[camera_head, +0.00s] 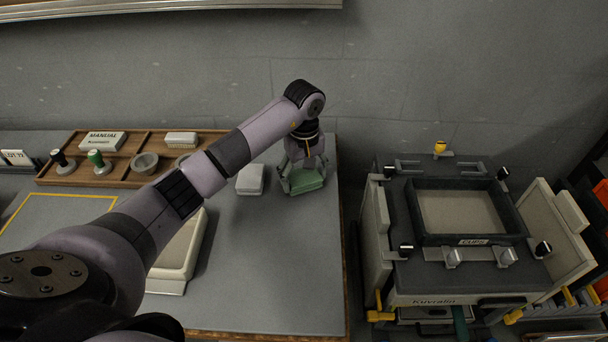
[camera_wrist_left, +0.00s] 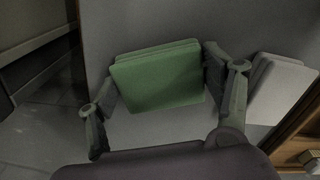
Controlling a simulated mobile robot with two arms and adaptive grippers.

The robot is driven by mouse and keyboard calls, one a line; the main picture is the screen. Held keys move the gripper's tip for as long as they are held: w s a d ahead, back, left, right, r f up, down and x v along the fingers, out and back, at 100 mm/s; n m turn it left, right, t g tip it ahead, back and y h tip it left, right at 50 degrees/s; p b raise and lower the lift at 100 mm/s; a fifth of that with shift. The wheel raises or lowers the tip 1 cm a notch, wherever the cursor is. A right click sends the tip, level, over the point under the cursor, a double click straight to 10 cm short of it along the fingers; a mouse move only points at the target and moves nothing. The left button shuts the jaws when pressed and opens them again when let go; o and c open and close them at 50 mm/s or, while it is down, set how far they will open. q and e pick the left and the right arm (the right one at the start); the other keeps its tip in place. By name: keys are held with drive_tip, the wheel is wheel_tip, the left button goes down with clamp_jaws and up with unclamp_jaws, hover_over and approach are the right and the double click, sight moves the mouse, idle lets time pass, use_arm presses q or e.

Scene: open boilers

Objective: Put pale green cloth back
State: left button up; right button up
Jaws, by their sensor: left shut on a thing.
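The pale green cloth (camera_head: 306,181) is a folded, flat block at the back right of the grey table. My left gripper (camera_head: 303,172) reaches down over it from above, with its fingers at the cloth's sides. In the left wrist view the cloth (camera_wrist_left: 158,77) lies between the two fingers of my left gripper (camera_wrist_left: 160,90), which is shut on it. I cannot tell whether the cloth touches the table. A folded white cloth (camera_head: 250,179) lies just left of it, and it also shows in the left wrist view (camera_wrist_left: 283,88). My right gripper is not in view.
A pale tray (camera_head: 180,255) sits partly behind my left arm. A machine (camera_head: 450,285) with an open frame stands right of the table, across a gap. The table's front right is clear.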

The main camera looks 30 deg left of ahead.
sight(304, 177)
use_arm(q)
drive_tip(key=shift+f, duration=0.15)
drive_tip(key=o, duration=1.2)
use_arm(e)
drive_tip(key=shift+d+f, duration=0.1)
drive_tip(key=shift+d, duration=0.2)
use_arm(q)
drive_tip(key=shift+r, duration=0.35)
wheel_tip(304, 177, up, 12)
drive_tip(key=shift+f+b, duration=0.15)
drive_tip(key=shift+b, duration=0.35)
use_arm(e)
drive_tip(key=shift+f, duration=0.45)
